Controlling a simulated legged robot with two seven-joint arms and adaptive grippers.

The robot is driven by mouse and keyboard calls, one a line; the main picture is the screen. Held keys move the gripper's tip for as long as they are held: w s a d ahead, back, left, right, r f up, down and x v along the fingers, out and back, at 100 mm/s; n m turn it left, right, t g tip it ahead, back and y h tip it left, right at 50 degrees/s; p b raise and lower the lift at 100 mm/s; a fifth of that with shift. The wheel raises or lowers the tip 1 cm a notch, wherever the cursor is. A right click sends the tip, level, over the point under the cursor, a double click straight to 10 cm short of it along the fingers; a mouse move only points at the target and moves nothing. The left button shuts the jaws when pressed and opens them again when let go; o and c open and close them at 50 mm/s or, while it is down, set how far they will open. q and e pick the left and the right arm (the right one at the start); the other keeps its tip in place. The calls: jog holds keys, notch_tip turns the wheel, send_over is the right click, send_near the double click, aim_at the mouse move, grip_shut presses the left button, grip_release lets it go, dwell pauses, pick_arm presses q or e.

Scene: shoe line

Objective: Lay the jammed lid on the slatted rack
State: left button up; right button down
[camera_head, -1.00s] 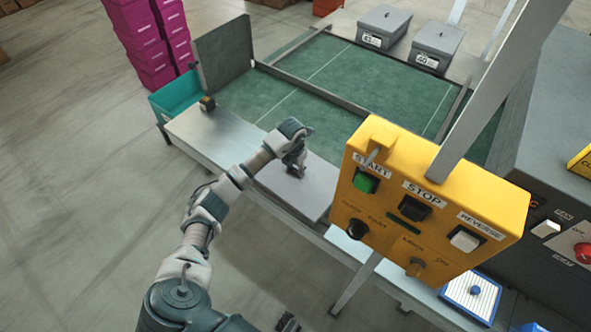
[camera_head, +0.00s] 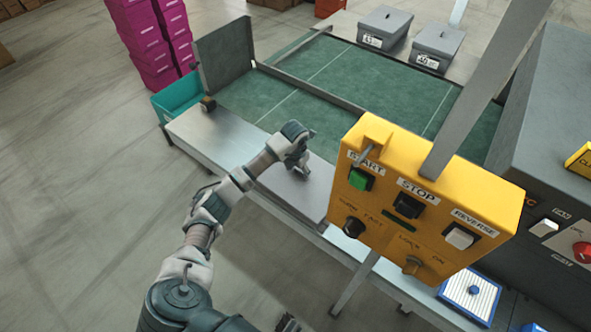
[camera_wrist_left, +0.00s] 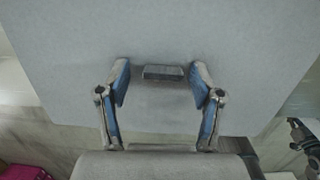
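The lid is a flat grey panel (camera_head: 305,194) at the near edge of the green belt, beside a bare metal plate. In the left wrist view the lid (camera_wrist_left: 215,35) fills most of the picture, with a small dark block-shaped handle (camera_wrist_left: 163,72) on it. My left gripper (camera_head: 302,168) is over the lid. It also shows in the left wrist view (camera_wrist_left: 162,82), its fingers open on either side of the handle with gaps. A dark part at the bottom edge of the head view may be my right gripper (camera_head: 288,323); its state is unclear. I cannot make out a slatted rack.
A yellow control box (camera_head: 430,205) on a grey post stands right of the lid. Two grey lidded boxes (camera_head: 384,28) (camera_head: 436,47) stand behind the belt (camera_head: 300,90). A teal bin (camera_head: 178,98) is at left. A blue-framed, white ribbed item (camera_head: 480,303) is at lower right.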

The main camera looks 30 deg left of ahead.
aim_at(297, 178)
pick_arm(q)
jog(key=shift+d+r, duration=0.25)
jog(key=shift+d, duration=0.2)
notch_tip(297, 178, up, 12)
jog(key=s+p, duration=0.1)
jog(key=shift+s, duration=0.2)
pick_arm(e)
jog(key=f, duration=0.1)
jog(key=d+f, duration=0.1)
jog(key=s+f, duration=0.1)
jog(key=shift+d+f, duration=0.2)
jog(key=shift+f, duration=0.15)
pick_arm(q)
jog(key=shift+f, duration=0.1)
